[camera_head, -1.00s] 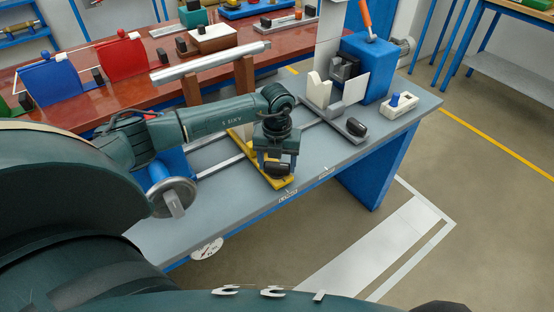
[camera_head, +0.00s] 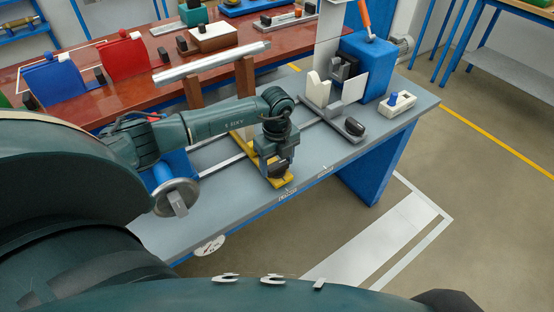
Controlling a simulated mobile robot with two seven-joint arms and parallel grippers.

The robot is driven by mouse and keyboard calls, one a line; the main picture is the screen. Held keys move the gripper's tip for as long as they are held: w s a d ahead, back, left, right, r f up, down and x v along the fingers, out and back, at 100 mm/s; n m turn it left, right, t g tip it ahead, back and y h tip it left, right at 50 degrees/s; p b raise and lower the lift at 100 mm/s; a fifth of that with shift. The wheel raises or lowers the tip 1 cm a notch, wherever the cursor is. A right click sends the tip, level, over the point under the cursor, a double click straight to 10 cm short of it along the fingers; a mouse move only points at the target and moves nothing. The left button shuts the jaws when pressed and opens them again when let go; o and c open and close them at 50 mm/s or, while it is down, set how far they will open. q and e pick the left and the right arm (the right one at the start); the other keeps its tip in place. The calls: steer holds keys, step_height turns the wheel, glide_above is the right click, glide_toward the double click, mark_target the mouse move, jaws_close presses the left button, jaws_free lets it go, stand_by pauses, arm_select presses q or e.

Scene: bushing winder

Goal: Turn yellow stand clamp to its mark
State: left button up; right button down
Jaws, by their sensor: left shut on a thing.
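The yellow stand (camera_head: 286,181) sits across the rails of the grey bench, partly hidden by my left arm. Its clamp is a dark knob (camera_head: 278,170) at the near end of the yellow base. My left gripper (camera_head: 277,163) points down over this end and is shut on the clamp knob, which is mostly hidden between the fingers. Small labels with tick marks (camera_head: 287,194) lie on the bench's front edge, just in front of the stand. My right gripper is not in view.
A handwheel (camera_head: 176,197) stands at the bench's left end. To the right are another dark clamp knob (camera_head: 354,127), a blue headstock (camera_head: 368,65) and a white switch box (camera_head: 397,103). A red table (camera_head: 130,92) with coloured bins stands behind.

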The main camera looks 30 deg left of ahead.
mark_target(277, 164)
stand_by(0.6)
arm_select(q)
steer(key=o, duration=1)
step_height(277, 164, up, 13)
steer(key=shift+r+b, duration=0.15)
steer(key=shift+b, duration=0.35)
